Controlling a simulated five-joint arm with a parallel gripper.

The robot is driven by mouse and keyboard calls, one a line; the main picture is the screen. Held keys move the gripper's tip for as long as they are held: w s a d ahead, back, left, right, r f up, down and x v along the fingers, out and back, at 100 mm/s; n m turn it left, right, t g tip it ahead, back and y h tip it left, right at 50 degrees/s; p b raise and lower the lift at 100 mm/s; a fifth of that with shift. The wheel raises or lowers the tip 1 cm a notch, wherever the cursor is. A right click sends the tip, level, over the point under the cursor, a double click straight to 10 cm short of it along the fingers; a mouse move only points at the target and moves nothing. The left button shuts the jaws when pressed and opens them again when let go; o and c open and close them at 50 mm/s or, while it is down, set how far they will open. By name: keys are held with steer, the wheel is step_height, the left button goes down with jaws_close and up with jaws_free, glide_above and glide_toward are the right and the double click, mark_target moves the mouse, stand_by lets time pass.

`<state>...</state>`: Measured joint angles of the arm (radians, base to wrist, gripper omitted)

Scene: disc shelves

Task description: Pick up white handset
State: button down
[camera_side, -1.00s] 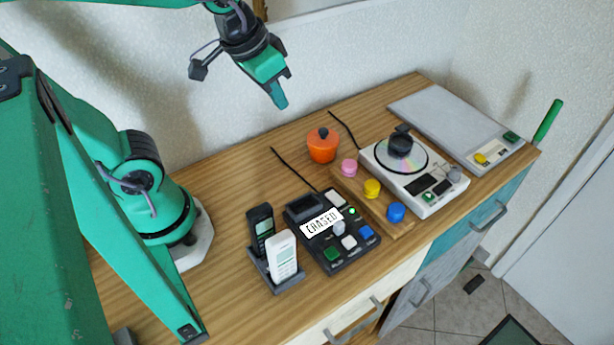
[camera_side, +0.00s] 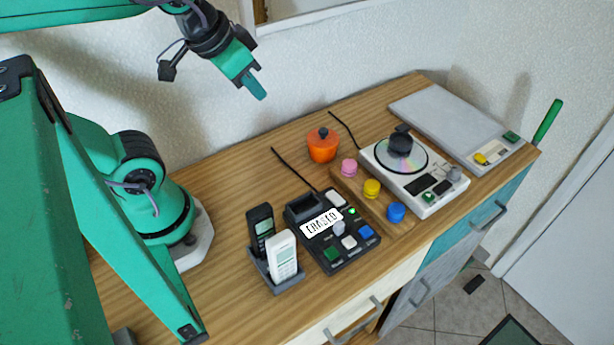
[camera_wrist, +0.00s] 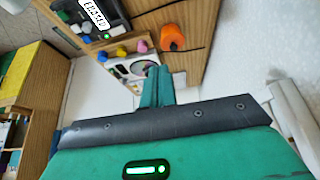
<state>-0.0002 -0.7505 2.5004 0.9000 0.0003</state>
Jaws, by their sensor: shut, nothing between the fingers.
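The white handset (camera_side: 283,256) stands upright in the front slot of a dark grey cradle (camera_side: 291,287) on the wooden cabinet top. A black handset (camera_side: 261,228) stands just behind it in the same cradle. My gripper (camera_side: 259,91) is high above the back of the cabinet, near the wall, well apart from the handsets. Its fingers are together and empty; the shut fingers also show in the wrist view (camera_wrist: 157,88). The white handset cannot be made out in the wrist view.
Right of the cradle is a black button console (camera_side: 335,260) labelled ERASED. Beyond it are an orange pot (camera_side: 323,145), pink, yellow and blue knobs (camera_side: 372,188), a white disc player (camera_side: 430,200) and a grey flat-topped device (camera_side: 440,113). Bare wood lies left of the cradle (camera_side: 222,285).

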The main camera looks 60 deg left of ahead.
steer(key=c, duration=2.1)
jaws_free()
steer(key=o, duration=0.9)
steer(key=shift+o, duration=0.2)
steer(key=shift+d, duration=0.1)
steer(key=g, duration=0.6)
glide_above(279, 237)
step_height(279, 237, down, 8)
steer(key=shift+f, duration=0.25)
steer(key=shift+f, duration=0.1)
steer(key=shift+f, duration=1.25)
